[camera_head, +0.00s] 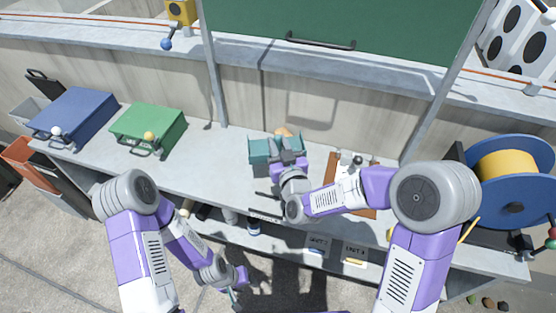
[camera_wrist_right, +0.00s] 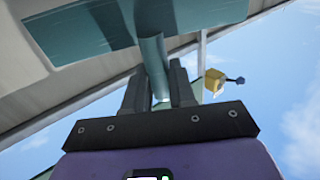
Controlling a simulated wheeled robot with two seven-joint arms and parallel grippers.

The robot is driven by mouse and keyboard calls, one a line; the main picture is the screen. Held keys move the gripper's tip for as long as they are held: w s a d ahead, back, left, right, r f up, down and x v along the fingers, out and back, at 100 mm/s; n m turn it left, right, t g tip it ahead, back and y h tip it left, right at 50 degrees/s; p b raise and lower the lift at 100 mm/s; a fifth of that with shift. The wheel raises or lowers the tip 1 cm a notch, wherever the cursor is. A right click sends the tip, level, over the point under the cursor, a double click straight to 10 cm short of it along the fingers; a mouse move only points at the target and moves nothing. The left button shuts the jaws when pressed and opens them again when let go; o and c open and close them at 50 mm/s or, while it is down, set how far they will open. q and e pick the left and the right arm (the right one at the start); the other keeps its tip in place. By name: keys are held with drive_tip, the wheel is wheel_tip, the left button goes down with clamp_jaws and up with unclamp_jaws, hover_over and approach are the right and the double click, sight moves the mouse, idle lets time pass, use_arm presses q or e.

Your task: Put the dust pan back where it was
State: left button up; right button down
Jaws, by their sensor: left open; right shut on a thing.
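The teal dust pan (camera_head: 260,153) is above the back middle of the grey bench (camera_head: 222,160). My right gripper (camera_head: 287,157) is shut on its handle. In the right wrist view the round teal handle (camera_wrist_right: 152,52) runs between the two fingers (camera_wrist_right: 159,85), and the wide pan (camera_wrist_right: 75,38) extends past the fingertips. I cannot tell whether the pan touches the bench. An orange-tan thing (camera_head: 283,132) shows just behind the pan, partly hidden. My left gripper (camera_head: 236,294) is open, low in front of the bench and away from the pan.
A blue case (camera_head: 75,112) and a green case (camera_head: 148,127) stand on the bench's left. A blue reel (camera_head: 520,195) with yellow winding stands far right. A green panel (camera_head: 340,30) hangs above.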

wheel_tip(320, 180, down, 5)
drive_tip(key=shift+f+b, duration=0.1)
drive_tip(key=shift+b, duration=0.45)
use_arm(q)
drive_tip(key=shift+f, duration=0.65)
drive_tip(key=shift+f, duration=0.25)
use_arm(e)
drive_tip(key=c, duration=0.9)
unclamp_jaws()
